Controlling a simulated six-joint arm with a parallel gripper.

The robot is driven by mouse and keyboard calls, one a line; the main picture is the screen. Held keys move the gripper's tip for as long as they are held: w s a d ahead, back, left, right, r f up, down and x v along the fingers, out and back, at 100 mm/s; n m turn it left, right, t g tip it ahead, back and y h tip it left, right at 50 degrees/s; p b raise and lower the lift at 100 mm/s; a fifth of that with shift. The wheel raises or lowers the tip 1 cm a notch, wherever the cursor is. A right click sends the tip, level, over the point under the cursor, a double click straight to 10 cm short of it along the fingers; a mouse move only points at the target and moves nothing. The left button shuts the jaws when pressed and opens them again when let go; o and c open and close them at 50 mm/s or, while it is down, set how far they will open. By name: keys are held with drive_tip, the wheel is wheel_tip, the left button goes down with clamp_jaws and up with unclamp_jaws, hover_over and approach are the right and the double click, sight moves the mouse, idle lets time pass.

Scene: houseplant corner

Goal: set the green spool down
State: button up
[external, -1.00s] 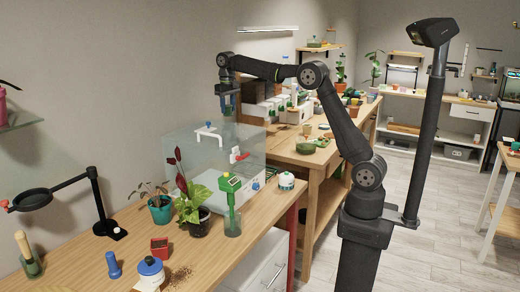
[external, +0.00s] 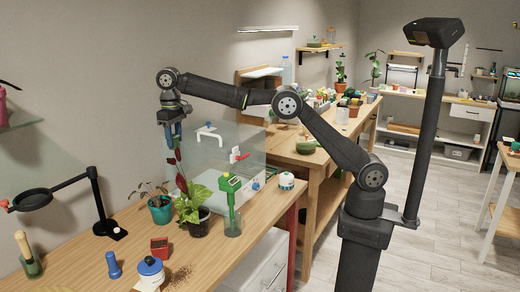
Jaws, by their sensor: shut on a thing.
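My gripper (external: 174,141) points down with its blue fingers in the external view, above the left part of the near bench (external: 205,262). It is shut on the green spool, but the spool is too small and too covered by the fingers to make out clearly. The fingertips are well above the bench top.
A teal pot (external: 160,213), a leafy green plant (external: 188,207) and a green tool in a glass (external: 232,205) crowd the bench below. A red block (external: 159,247), blue peg (external: 113,266) and blue-lidded jar (external: 150,272) stand nearer. Some bare wood shows between them.

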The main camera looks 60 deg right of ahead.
drive_tip(key=s+a+f+n, duration=0.1)
drive_tip(key=s+a+f, duration=0.2)
drive_tip(key=f, duration=0.4)
drive_tip(key=s+a+f+n, duration=0.1)
drive_tip(key=s+a+f, duration=0.2)
drive_tip(key=a+f, duration=0.2)
drive_tip(key=s+a+f+n, duration=0.1)
drive_tip(key=s+a+f, duration=0.3)
drive_tip(key=f, duration=0.5)
drive_tip(key=shift+a+f+n, duration=0.1)
drive_tip(key=shift+a+n, duration=0.3)
drive_tip(key=shift+a, duration=0.15)
drive_tip(key=shift+f, duration=2.4)
drive_tip(key=o, duration=0.5)
drive_tip(key=shift+f, duration=0.15)
drive_tip(key=o, duration=0.5)
drive_tip(key=shift+c, duration=0.2)
wheel_tip(320, 180, up, 12)
drive_tip(key=shift+r, duration=0.2)
